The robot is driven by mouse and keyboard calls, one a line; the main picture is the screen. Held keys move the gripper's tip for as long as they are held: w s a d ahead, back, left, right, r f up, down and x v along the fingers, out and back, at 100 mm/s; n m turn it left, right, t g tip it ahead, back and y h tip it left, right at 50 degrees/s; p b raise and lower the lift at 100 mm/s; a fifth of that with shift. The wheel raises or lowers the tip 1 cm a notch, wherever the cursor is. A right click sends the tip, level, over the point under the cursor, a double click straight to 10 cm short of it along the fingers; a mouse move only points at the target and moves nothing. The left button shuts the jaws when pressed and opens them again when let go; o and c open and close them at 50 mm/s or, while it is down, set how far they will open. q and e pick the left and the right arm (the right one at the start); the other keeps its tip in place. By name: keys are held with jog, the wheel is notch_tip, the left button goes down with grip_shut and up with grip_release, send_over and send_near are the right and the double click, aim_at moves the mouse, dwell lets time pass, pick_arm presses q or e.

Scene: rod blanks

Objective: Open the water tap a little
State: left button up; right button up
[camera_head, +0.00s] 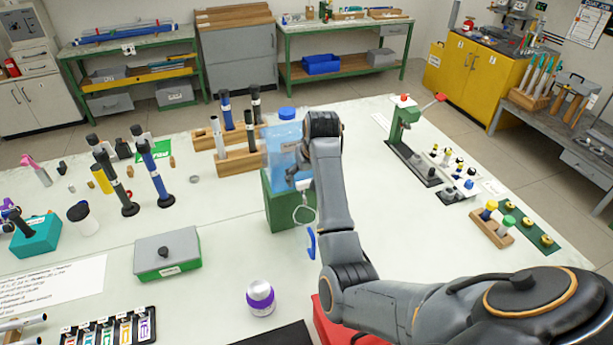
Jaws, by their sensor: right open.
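A translucent blue water container (284,135) with a blue cap (287,113) stands on a green stand (283,211) near the middle of the table. My right arm reaches up from the lower right and bends over in front of the container. My right gripper (294,180) is open at the container's lower front right side, close to where the tap would be. The tap is hidden or too small to make out, and I cannot tell whether the gripper touches it. A clear round rim (304,214) shows below the gripper, with a blue piece (311,243) under it. My left gripper is out of view.
A wooden rack (238,161) with dark rods stands left of the container. A green-and-grey box (167,256) and a purple-banded jar (261,298) are nearer. A green press (405,130) stands at the right. Clear tabletop lies between the box and the stand.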

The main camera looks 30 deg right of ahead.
jog(key=shift+w+f, duration=0.1)
jog(key=shift+f, duration=0.25)
jog(key=shift+d+f, duration=0.1)
jog(key=shift+f, duration=0.15)
jog(key=shift+w+f, duration=0.15)
jog(key=shift+f, duration=0.05)
jog(key=c, duration=1.2)
jog(key=shift+o, duration=0.2)
jog(key=shift+m, duration=0.6)
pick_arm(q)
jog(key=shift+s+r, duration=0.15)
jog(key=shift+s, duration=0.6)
pick_arm(e)
jog(key=m, duration=0.1)
jog(key=m+h, duration=0.1)
jog(key=m, duration=0.2)
jog(key=shift+s+a+g+h, duration=0.2)
jog(key=shift+a+g+h, duration=0.05)
jog(key=shift+g+h, duration=0.15)
jog(key=o, duration=1.2)
jog(key=shift+c, duration=0.2)
